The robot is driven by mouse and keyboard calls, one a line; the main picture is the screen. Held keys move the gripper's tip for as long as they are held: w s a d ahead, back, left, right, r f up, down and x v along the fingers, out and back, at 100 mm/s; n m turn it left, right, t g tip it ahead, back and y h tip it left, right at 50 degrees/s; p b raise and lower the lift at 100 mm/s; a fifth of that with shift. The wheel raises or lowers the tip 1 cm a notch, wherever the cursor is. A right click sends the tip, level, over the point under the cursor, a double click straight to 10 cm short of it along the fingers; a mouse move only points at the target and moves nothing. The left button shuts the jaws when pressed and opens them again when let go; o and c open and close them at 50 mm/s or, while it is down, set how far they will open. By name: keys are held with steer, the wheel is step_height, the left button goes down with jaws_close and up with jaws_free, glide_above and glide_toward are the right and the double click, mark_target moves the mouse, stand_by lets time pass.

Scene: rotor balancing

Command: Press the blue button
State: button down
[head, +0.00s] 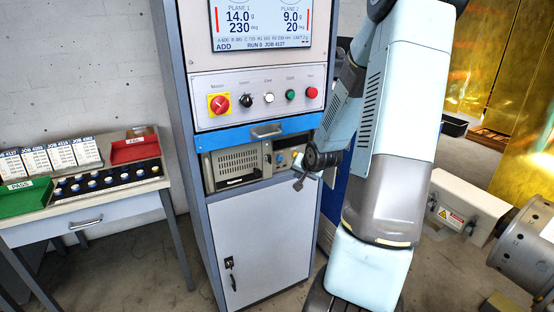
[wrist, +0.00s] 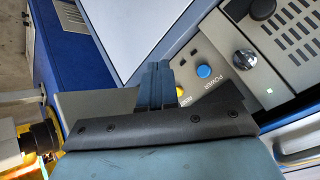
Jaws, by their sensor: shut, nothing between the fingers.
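The blue button (wrist: 204,71) is a round cap on a grey panel in the wrist view, near printed lettering that reads POWER. My gripper (wrist: 157,68) is shut and empty, its fingertips just left of the blue button in that view, with a visible gap between them. A yellow button (wrist: 180,91) shows partly behind the fingers. In the head view my gripper (head: 299,184) is in front of the right end of the grey instrument (head: 238,163) in the cabinet. I cannot make out the blue button there.
Above the instrument are a blue drawer (head: 230,139) and a panel with a red emergency knob (head: 219,104) and several buttons. A side table (head: 95,205) with trays stands left.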

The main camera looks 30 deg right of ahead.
mark_target(280, 158)
steer(key=shift+w+a, duration=0.1)
steer(key=shift+a, duration=0.2)
steer(key=shift+w, duration=0.1)
steer(key=shift+w+a, duration=0.15)
steer(key=shift+w, duration=4.15)
steer(key=shift+w, duration=0.1)
steer(key=shift+w+r, duration=0.1)
steer(key=shift+w, duration=0.2)
steer(key=shift+w, duration=0.4)
steer(key=shift+s, duration=0.85)
